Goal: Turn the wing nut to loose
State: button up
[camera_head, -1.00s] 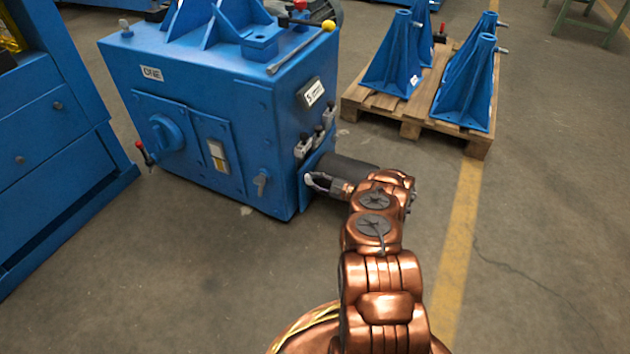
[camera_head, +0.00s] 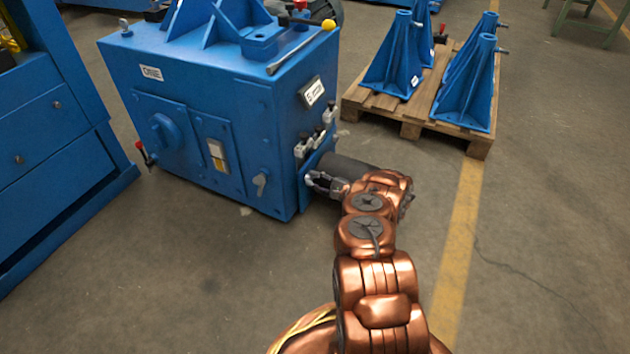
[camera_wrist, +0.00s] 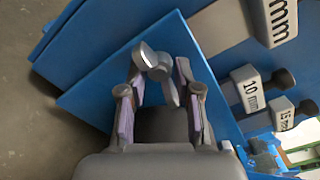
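The wing nut (camera_wrist: 158,68) is a grey metal piece with rounded wings, in front of a blue plate in the wrist view. My gripper (camera_wrist: 161,80) is open, with a finger on either side of the wing nut near the fingertips. I cannot tell whether either finger touches it. In the head view my gripper (camera_head: 322,184) is at the lower right side of the blue machine cabinet (camera_head: 225,130). The wing nut cannot be made out there.
A wooden pallet (camera_head: 415,130) with blue stands is behind. The floor at right is clear.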

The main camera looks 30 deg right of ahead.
jog(key=shift+o, duration=0.3)
jog(key=v, duration=1.2)
jog(key=shift+s+d, duration=0.1)
jog(key=shift+s, duration=0.05)
